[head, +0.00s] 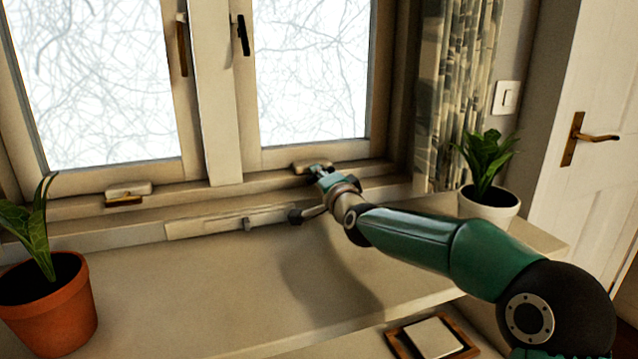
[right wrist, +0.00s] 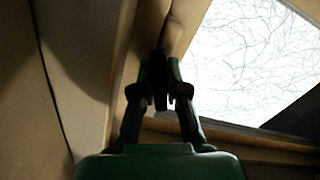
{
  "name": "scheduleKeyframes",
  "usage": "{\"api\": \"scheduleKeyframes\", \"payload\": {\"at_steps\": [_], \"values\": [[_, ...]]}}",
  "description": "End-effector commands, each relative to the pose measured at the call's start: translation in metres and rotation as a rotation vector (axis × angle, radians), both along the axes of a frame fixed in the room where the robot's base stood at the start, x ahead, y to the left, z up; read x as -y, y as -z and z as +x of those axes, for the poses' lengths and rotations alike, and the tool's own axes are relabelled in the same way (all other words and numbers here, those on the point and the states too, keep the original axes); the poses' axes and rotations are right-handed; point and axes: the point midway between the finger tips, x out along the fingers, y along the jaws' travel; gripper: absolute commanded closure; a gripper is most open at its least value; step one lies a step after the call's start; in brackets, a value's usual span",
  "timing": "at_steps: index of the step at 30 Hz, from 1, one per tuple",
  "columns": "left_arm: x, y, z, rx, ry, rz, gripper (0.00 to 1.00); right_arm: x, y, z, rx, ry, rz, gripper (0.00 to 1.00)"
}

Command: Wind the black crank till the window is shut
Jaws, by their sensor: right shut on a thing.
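The right window (head: 312,75) has a pale frame and a black latch handle (head: 242,36) on its left side. I cannot tell whether a gap is left around its sash. A tan crank housing (head: 303,167) sits on the sill below it. My right gripper (head: 318,171) is at this housing. In the right wrist view its fingers (right wrist: 161,85) are closed on a dark bar, the black crank (right wrist: 160,93). Most of the crank is hidden by the gripper in the head view. My left gripper is not in view.
Potted plants stand at the left (head: 45,305) and right (head: 490,205) of the ledge. A patterned curtain (head: 455,90) hangs at right. The ledge's middle is clear.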

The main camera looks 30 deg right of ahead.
Motion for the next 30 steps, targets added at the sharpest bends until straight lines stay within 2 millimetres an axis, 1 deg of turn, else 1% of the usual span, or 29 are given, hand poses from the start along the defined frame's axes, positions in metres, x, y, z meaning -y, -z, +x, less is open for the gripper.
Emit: {"api": "scheduleKeyframes", "payload": {"at_steps": [1,3,12,19,30], "values": [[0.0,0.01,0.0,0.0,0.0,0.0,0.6,0.001,0.006,0.0,0.005,0.001,0.033,1.0],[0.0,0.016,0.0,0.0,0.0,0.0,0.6,0.001,0.007,0.0,0.015,0.0,0.081,1.0],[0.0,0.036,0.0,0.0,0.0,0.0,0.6,0.0,0.007,0.0,0.059,0.0,0.276,1.0],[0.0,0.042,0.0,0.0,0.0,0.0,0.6,0.0,0.006,0.0,0.078,0.001,0.364,1.0],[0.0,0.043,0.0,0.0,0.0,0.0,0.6,0.0,0.006,0.001,0.081,0.0,0.39,1.0]]}}
